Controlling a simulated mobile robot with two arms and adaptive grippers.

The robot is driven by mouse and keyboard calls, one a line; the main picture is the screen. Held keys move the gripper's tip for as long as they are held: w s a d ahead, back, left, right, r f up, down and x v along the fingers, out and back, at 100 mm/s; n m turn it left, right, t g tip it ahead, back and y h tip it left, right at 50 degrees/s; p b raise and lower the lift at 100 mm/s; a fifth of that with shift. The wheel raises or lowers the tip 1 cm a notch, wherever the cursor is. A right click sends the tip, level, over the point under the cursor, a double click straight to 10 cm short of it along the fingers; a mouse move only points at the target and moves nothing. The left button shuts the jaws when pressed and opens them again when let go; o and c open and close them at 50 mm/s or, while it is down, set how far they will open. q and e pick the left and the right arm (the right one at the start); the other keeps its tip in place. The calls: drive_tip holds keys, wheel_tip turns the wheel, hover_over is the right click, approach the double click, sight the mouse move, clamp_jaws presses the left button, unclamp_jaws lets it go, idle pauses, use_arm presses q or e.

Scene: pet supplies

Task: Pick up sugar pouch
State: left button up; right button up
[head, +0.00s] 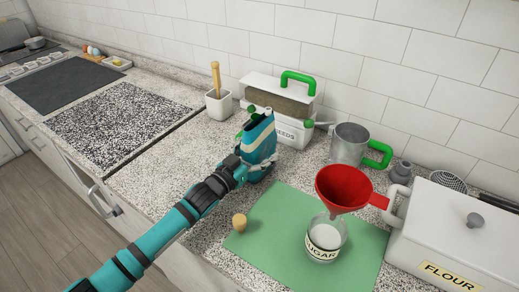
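A blue pouch (260,138) with a pale top edge stands roughly upright on the counter, in front of the seeds container. I take it for the sugar pouch; I cannot read its label. My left gripper (243,160), on a teal and black arm from the lower left, is right at the pouch's left and near side. Its fingers overlap the pouch, and I cannot tell whether they are closed on it. A glass jar labelled SUGAR (325,240) stands on the green mat (274,229) with a red funnel (344,188) in its mouth. My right gripper is not in view.
The seeds container (292,130) with a green handle stands behind the pouch. A metal cup (349,143) with a green handle is to the right. A white flour box (448,240) is at the right.

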use_arm(q)
drive_tip(key=shift+a, duration=0.1)
drive_tip(key=shift+c, duration=0.4)
drive_tip(key=c, duration=1.3)
drive_tip(key=shift+r, duration=0.2)
